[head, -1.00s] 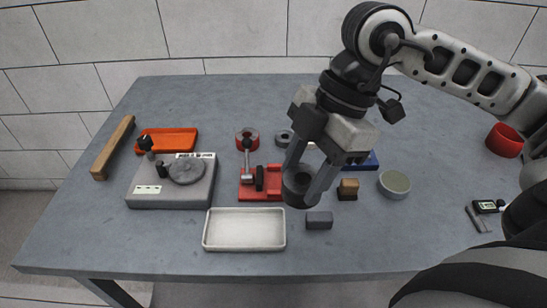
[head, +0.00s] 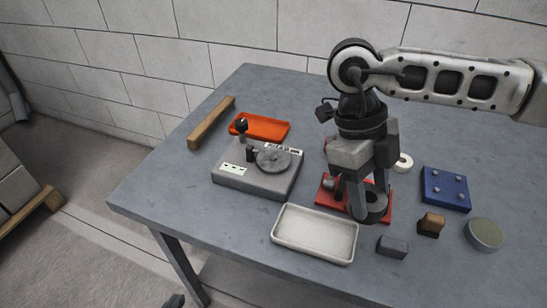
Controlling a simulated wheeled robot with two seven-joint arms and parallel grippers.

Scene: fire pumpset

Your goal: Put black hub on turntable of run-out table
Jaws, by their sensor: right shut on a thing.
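The black hub (head: 373,207), a dark ring-like part with a hole, is between the fingers of my right gripper (head: 367,200). The gripper points down and is shut on the hub, in front of a red stand. The fingers partly hide the hub. The run-out table (head: 235,178) is a grey block to the left with a round grey turntable (head: 273,160) on top. No part sits on the turntable. A small dark tip (head: 175,300) at the bottom edge may be my left gripper; its jaws cannot be made out.
A white tray (head: 283,240) lies in front of the run-out table, an orange tray (head: 262,118) behind it. The red stand (head: 325,192) is partly hidden by my right gripper. A grey block (head: 392,247), brown block (head: 431,224), blue plate (head: 446,198) and round tin (head: 484,234) stand right.

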